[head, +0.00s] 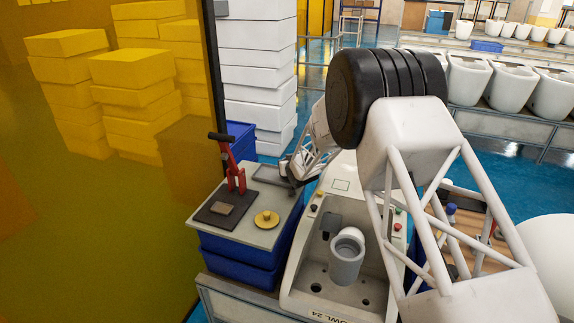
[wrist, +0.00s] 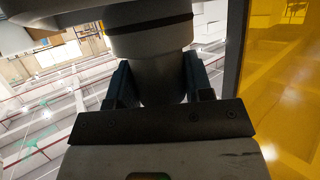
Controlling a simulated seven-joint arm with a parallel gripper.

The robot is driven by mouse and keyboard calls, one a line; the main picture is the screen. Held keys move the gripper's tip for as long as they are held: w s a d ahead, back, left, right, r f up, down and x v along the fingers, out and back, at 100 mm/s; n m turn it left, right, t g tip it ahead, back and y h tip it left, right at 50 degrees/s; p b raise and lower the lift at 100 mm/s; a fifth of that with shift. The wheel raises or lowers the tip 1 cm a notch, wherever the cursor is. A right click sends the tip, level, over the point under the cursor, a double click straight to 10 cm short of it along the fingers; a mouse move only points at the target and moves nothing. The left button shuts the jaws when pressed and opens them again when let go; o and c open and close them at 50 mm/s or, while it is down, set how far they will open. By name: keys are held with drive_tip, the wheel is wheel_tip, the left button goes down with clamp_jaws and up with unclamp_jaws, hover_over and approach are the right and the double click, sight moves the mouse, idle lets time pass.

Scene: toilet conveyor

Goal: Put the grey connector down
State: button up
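In the wrist view, a thick grey cylinder with a dark ring, which looks like the grey connector (wrist: 152,45), sits between the two dark fingers of my gripper (wrist: 157,82). The fingers press against its sides, and its far end runs out of the top of the picture. In the head view, my arm hides much of its own far end; a small dark gripper-like end (head: 290,172) shows above the back right of the grey work surface, but what it holds is not clear there. Another grey cylindrical part with a white top (head: 347,262) stands in the white fixture marked "OWL 24".
The grey work surface (head: 262,238) on blue crates (head: 240,262) carries a red toggle clamp (head: 230,165), a dark plate and a yellow disc (head: 267,219). A yellow see-through panel (head: 90,220) stands close on the left. White boxes (head: 258,70) are stacked behind.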

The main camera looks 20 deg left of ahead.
drive_tip(key=o, duration=0.4)
drive_tip(key=shift+s+d+f, duration=0.1)
drive_tip(key=shift+s+f, duration=0.05)
drive_tip(key=shift+f, duration=0.45)
drive_tip(key=shift+s+d+f, duration=0.1)
drive_tip(key=shift+s+f, duration=0.05)
drive_tip(key=shift+f, duration=0.4)
drive_tip(key=shift+r, duration=0.45)
drive_tip(key=shift+s+d+r, duration=0.5)
drive_tip(key=shift+s+r, duration=0.1)
drive_tip(key=shift+r, duration=0.1)
drive_tip(key=shift+s+d+r, duration=0.5)
drive_tip(key=shift+s+r, duration=0.1)
drive_tip(key=shift+r, duration=0.1)
drive_tip(key=shift+r, duration=0.15)
